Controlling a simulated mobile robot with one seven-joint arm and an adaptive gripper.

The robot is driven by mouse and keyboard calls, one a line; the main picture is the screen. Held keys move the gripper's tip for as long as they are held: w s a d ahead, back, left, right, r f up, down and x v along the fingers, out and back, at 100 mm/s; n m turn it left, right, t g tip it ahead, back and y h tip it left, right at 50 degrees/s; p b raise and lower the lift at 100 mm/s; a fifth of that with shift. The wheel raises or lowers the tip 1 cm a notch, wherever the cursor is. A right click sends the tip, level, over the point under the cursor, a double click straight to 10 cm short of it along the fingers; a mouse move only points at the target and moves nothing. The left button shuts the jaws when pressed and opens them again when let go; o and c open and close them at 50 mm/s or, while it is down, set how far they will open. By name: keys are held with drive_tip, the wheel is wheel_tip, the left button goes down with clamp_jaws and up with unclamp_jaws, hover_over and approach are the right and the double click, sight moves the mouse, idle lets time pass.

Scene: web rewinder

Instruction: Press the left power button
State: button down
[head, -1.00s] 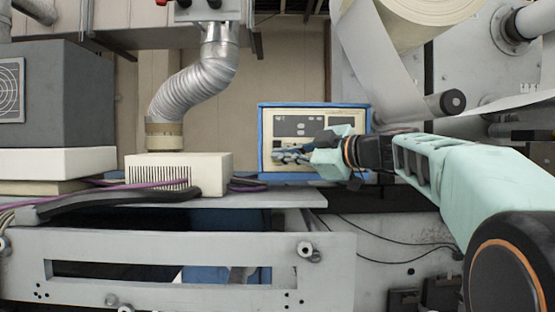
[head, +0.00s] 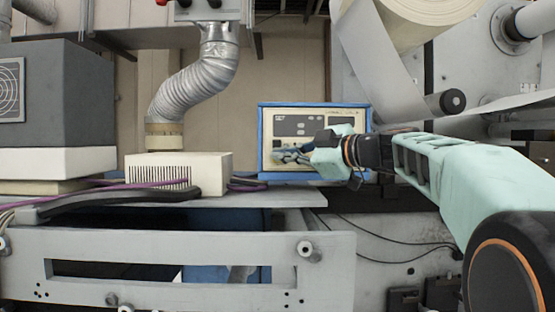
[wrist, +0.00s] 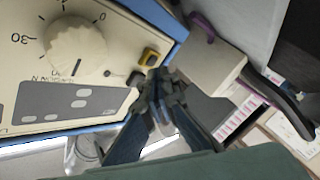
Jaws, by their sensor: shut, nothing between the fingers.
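The blue-framed control panel (head: 297,114) stands upright behind the bench, and my gripper (head: 277,156) is in front of its lower left part. In the wrist view the cream panel face (wrist: 115,27) appears tilted. It carries a large round knob (wrist: 76,50), a yellow-framed button (wrist: 150,57) and a small dark button (wrist: 135,78). My gripper (wrist: 160,88) is shut and empty, its fingertips just below and right of these two buttons. I cannot tell whether the tips touch the panel. The gripper hides part of the panel in the head view, and the power button is not readable by label.
A cream vented box (head: 178,174) with a silver duct (head: 195,88) above it stands left of the panel. Purple and black cables (head: 150,195) run along the bench. A paper web (head: 375,60) and its roller (head: 450,102) are at the upper right.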

drive_tip(key=shift+w, duration=0.5)
idle(0.4)
drive_tip(key=shift+f+b, duration=0.15)
drive_tip(key=shift+b, duration=0.55)
drive_tip(key=shift+s+b, duration=0.3)
drive_tip(key=shift+s, duration=0.25)
